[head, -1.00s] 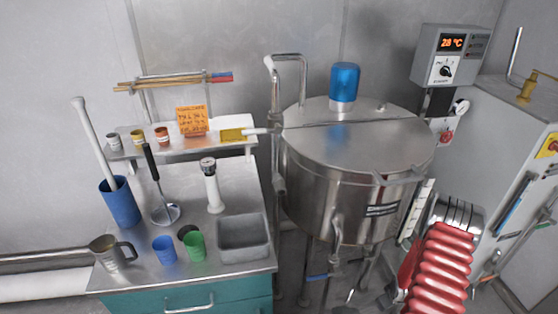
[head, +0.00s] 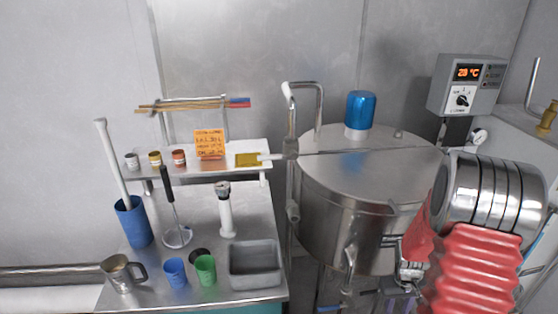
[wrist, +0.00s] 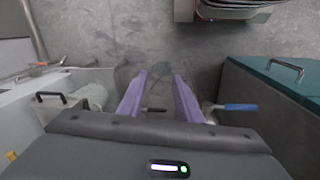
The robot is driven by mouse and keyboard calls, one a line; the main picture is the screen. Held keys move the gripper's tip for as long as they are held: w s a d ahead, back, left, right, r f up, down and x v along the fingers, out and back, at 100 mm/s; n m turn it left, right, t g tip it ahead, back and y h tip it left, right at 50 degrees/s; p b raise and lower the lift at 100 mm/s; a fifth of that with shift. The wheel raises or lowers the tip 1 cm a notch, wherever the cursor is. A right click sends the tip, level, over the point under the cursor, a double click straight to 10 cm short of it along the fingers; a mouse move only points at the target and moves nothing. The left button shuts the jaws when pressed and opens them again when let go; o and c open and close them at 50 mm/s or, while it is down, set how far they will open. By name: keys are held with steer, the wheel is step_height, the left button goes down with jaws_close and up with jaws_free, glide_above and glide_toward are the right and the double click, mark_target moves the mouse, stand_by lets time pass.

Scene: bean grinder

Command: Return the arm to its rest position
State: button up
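My arm, with its red ribbed sleeve (head: 475,270) and banded metal section, fills the lower right of the head view, in front of the steel tank (head: 345,205) and the grey cabinet. In the wrist view my gripper (wrist: 160,76) shows two purple fingers spread apart with grey floor between them. It is open and holds nothing. In the head view the gripper is mostly hidden low behind the arm.
The steel table (head: 258,205) at left holds cups, a blue holder (head: 133,222), a ladle and a grey tray (head: 255,262). A control box (head: 467,84) hangs at right. In the wrist view a teal cabinet (wrist: 285,95) and blue-handled valve (wrist: 240,107) lie right; floor is clear ahead.

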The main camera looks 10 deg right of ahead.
steer(key=s+a+r+t, duration=0.2)
steer(key=s+a+r, duration=0.2)
steer(key=a+r, duration=0.5)
steer(key=s+a+r+n+t, duration=0.1)
steer(key=s+a+r, duration=0.3)
steer(key=a+r, duration=0.4)
steer(key=s+a+r+t+y, duration=0.1)
steer(key=s+a+r, duration=0.3)
steer(key=a+r, duration=0.5)
step_height(320, 180, up, 9)
steer(key=shift+s+a+f+n+t, duration=0.25)
steer(key=shift+a+n+t, duration=0.15)
steer(key=shift+t, duration=0.5)
steer(key=shift+d, duration=0.1)
